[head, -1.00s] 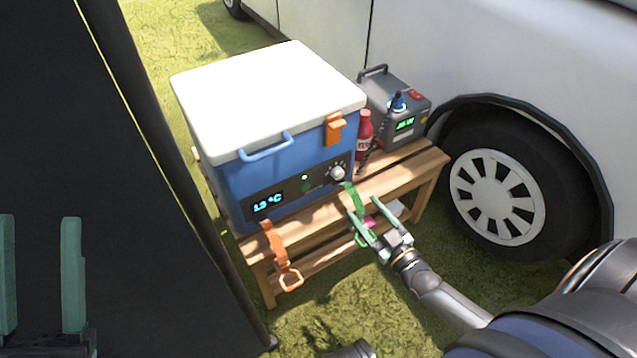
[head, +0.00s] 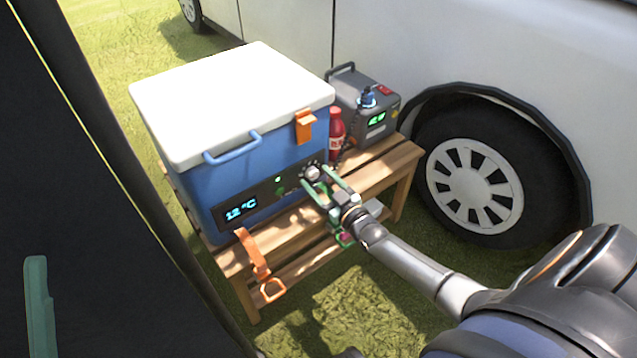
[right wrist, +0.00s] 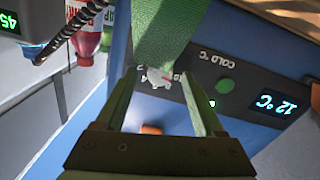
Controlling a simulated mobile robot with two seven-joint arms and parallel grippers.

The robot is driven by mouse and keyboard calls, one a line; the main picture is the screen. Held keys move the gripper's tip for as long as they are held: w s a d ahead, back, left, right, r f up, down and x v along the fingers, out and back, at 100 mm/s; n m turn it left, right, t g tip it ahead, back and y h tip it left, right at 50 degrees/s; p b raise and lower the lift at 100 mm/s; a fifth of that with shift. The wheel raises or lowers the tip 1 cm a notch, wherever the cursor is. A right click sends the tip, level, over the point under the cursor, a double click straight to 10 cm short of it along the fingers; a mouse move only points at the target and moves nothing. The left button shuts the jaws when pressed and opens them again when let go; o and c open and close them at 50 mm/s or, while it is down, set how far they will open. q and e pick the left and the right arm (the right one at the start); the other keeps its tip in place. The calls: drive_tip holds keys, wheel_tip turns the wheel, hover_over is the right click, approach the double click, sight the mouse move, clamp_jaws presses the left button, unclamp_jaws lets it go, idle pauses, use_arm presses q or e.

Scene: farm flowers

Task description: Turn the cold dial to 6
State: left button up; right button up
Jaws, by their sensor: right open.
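The blue cool box (head: 190,200) with a white lid stands on a wooden bench. Its front panel carries the cold dial (head: 312,171), a pale knob, and a lit display (head: 241,209) reading 12 °C. My right gripper (head: 317,178) is open at the panel, its green fingers on either side of the dial. In the right wrist view the dial (right wrist: 160,78) shows between the fingertips, partly hidden; contact cannot be told. The panel appears upside down there, with "COLD °C" lettering and a green spot. One finger of my left gripper (head: 40,305) shows at the lower left.
A red bottle (head: 336,135) and a grey power unit (head: 364,105) stand right of the box on the bench (head: 385,172). An orange strap (head: 254,258) hangs in front. A white van's wheel (head: 480,185) is to the right.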

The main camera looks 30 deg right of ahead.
drive_tip(key=shift+w, duration=0.15)
drive_tip(key=shift+c, duration=0.2)
clamp_jaws()
idle(0.3)
